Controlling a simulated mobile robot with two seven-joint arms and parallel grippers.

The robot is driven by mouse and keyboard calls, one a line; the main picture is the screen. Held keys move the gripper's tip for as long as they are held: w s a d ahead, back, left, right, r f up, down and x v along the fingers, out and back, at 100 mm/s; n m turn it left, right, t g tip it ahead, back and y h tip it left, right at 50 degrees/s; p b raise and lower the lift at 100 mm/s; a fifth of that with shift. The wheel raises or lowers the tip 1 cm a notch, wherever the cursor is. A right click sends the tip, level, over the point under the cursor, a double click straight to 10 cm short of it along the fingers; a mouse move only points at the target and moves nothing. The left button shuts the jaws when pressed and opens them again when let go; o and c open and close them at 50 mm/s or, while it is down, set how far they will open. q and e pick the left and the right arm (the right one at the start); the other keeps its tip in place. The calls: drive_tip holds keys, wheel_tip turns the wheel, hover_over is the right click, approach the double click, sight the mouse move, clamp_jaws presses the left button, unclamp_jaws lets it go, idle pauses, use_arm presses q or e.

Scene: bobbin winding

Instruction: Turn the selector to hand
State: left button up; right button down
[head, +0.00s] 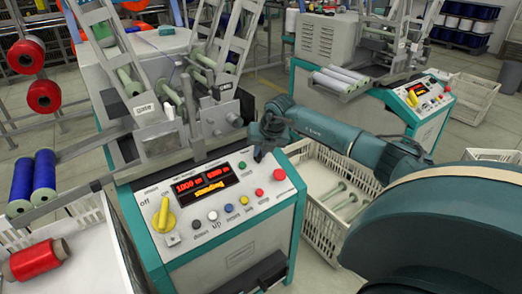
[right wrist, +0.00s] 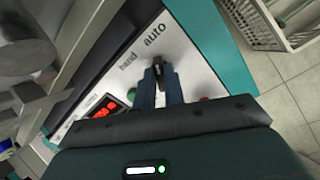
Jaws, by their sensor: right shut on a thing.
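The selector (right wrist: 158,62) is a small dark knob on the white panel face, seen in the right wrist view. The printed word "hand" (right wrist: 128,58) is at its upper left and "auto" (right wrist: 154,36) is above it. My right gripper (right wrist: 160,82) is shut on the selector, one finger on each side. The knob's tip looks nearer to "auto", but its exact angle is hard to tell. In the head view my right gripper (head: 259,152) is at the top right of the control panel (head: 205,245) and hides the selector. My left gripper is not in view.
The panel also has a large yellow rotary switch (head: 164,216), a red digital display (head: 204,184), several small buttons and a red button (head: 279,174). A white crate (head: 318,218) stands right of the machine. Red (head: 36,260) and blue (head: 44,174) bobbins are at left.

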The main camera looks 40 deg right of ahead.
drive_tip(key=n, duration=0.4)
drive_tip(key=shift+n+p, duration=0.3)
drive_tip(key=n, duration=0.4)
drive_tip(key=shift+a, duration=0.15)
drive_tip(key=shift+n, duration=1.8)
drive_tip(key=c, duration=1.5)
unclamp_jaws()
drive_tip(key=shift+r, duration=0.1)
